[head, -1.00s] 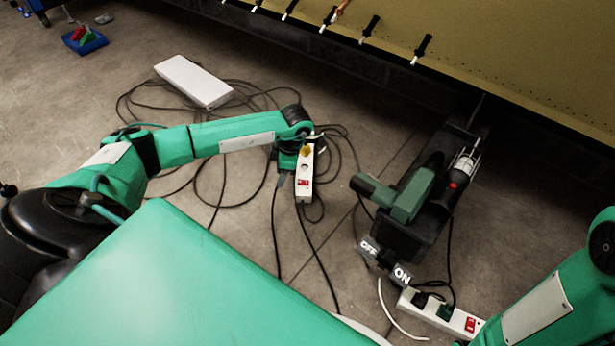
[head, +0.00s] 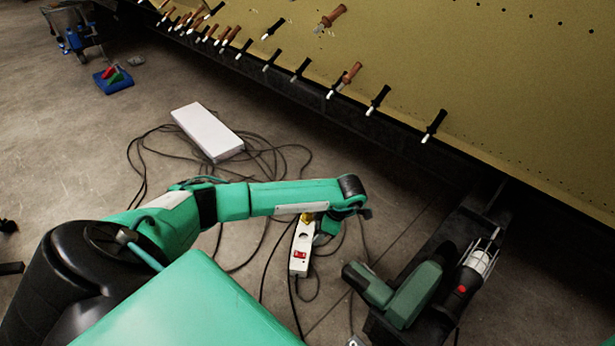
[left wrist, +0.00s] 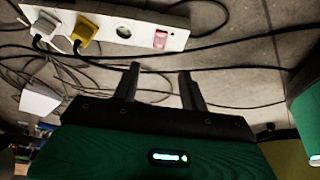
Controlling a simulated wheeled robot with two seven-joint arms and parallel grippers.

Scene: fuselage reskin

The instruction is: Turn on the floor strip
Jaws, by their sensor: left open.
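A white power strip (head: 303,240) lies on the floor, with a red switch (head: 300,255) at its near end and a yellow plug in its far end. In the left wrist view the strip (left wrist: 124,30) runs across the top, with the yellow plug (left wrist: 85,32), a white plug (left wrist: 45,25), one bare socket and the red rocker switch (left wrist: 160,39). Whether the switch is on cannot be told. My left gripper (left wrist: 160,75) is open and empty, its fingertips apart from the strip. In the head view my wrist mostly hides it. My right gripper is out of view.
Black cables (head: 262,165) lie looped around the strip. A white box (head: 207,132) lies behind them. A green power tool (head: 405,290) and a lamp (head: 474,272) are at the right. The yellow panel (head: 480,80) with several clamps overhangs the back.

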